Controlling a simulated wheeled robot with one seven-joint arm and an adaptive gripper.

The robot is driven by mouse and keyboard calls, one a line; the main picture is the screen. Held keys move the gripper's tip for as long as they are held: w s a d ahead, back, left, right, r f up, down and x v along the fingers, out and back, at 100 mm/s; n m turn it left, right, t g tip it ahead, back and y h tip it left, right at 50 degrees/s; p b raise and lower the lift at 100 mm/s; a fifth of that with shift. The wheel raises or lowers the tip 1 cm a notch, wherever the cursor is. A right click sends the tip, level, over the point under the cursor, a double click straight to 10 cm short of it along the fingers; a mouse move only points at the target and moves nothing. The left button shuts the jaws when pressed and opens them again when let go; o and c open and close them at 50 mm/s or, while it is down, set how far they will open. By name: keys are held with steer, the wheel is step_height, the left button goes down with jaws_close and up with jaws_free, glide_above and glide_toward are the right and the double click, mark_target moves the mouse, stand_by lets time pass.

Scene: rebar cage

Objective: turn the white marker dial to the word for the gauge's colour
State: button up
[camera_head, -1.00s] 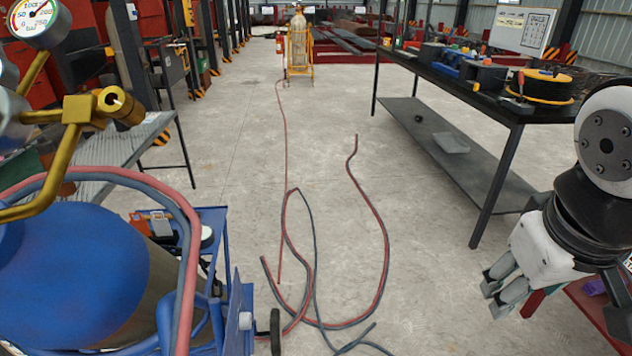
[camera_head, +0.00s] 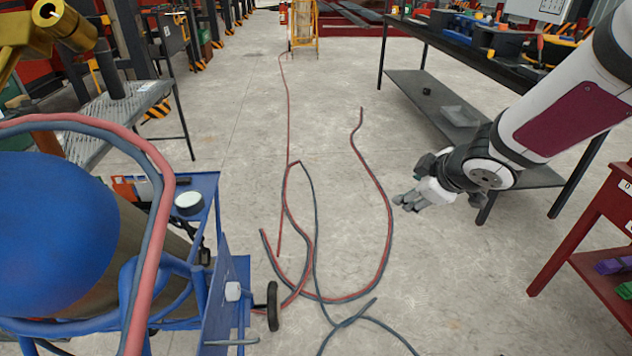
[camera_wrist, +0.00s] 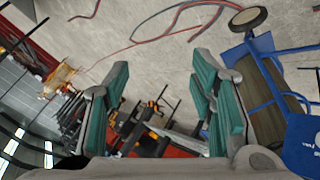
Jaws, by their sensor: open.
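My gripper (camera_head: 408,199) is open and empty, held in the air over the floor right of the hoses. Its two green-lined fingers stand well apart in the wrist view (camera_wrist: 155,80). On the blue cart (camera_head: 215,225) at the left, a round white-topped thing (camera_head: 188,203) sits on the tray, and a small white knob (camera_head: 232,291) is on the side panel. I cannot tell whether either is the marker dial; no words are readable on them. The gauge is out of view now. My gripper is apart from the cart.
A blue gas cylinder (camera_head: 60,225) with a red and grey hose loop stands on the cart. Loose hoses (camera_head: 388,225) lie across the middle floor. A black workbench (camera_head: 450,50) stands at the back right, a red table (camera_head: 575,235) at the right edge. Bare floor lies between.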

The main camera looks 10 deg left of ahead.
steer(key=a+f+n+g+y+b, duration=0.2)
steer(key=a+f+n+y, duration=0.15)
steer(key=a+f, duration=0.35)
steer(key=n+g+y+b, duration=0.4)
steer(key=n+g+y, duration=0.3)
steer(key=g+y, duration=0.4)
glide_toward(239, 289)
steer(key=shift+m, duration=0.25)
steer(key=b+x, duration=0.3)
steer(key=x, duration=0.6)
steer(key=shift+s+r, duration=0.1)
steer(key=shift+c, duration=0.3)
steer(key=c, duration=1.1)
